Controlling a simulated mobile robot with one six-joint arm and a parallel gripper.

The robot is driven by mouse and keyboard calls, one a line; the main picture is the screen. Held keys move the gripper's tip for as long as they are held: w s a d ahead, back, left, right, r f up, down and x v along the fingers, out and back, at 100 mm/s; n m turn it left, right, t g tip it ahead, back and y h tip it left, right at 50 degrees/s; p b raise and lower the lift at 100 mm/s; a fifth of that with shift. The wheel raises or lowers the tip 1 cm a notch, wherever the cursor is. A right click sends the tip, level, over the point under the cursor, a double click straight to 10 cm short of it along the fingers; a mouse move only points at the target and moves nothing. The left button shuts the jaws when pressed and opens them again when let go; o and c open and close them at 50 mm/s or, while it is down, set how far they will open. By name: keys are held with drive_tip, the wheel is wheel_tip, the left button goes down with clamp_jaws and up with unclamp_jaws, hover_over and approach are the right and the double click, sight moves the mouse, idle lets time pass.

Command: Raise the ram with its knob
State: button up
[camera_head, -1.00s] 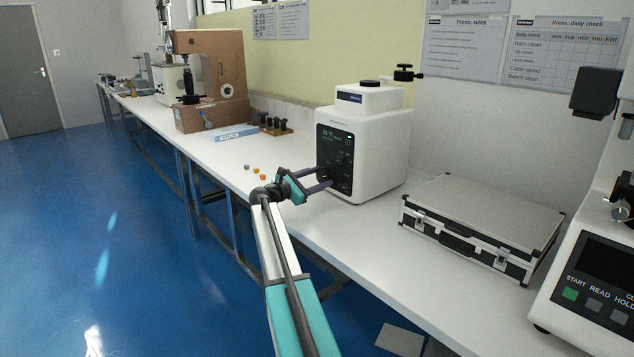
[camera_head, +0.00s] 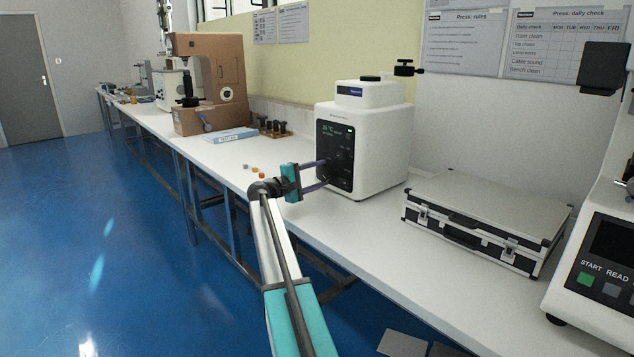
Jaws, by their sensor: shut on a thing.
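The white press (camera_head: 375,150) stands on the bench, with a black front panel (camera_head: 341,140) that has a small lit display and dark controls. My gripper (camera_head: 327,173) reaches the lower left of this panel from the left. Its two purple fingers, one above the other, are shut on a dark knob at the panel. The fingers mostly hide this knob, and its markings are too small to read. The ram itself cannot be made out.
A silver case (camera_head: 490,208) lies right of the press, with another tester (camera_head: 598,260) beyond it. Small coloured blocks (camera_head: 254,170) lie left of my gripper. A brown machine (camera_head: 212,80), a blue box (camera_head: 231,135) and a wooden rack (camera_head: 272,131) stand farther left.

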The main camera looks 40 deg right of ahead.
drive_tip(key=m+b, duration=0.6)
drive_tip(key=m, duration=0.1)
drive_tip(key=shift+d+f, duration=0.1)
drive_tip(key=m+b, duration=0.3)
drive_tip(key=shift+m, duration=0.4)
drive_tip(key=shift+m+b, duration=0.65)
drive_tip(key=shift+m, duration=0.25)
drive_tip(key=o, duration=1.1)
drive_tip(key=shift+c, duration=0.2)
drive_tip(key=a+p, duration=0.1)
drive_tip(key=a, duration=0.3)
drive_tip(key=a+p, duration=0.1)
drive_tip(key=a, duration=0.4)
drive_tip(key=w+a+p, duration=0.1)
drive_tip(key=a, duration=0.3)
drive_tip(key=shift+a, duration=0.4)
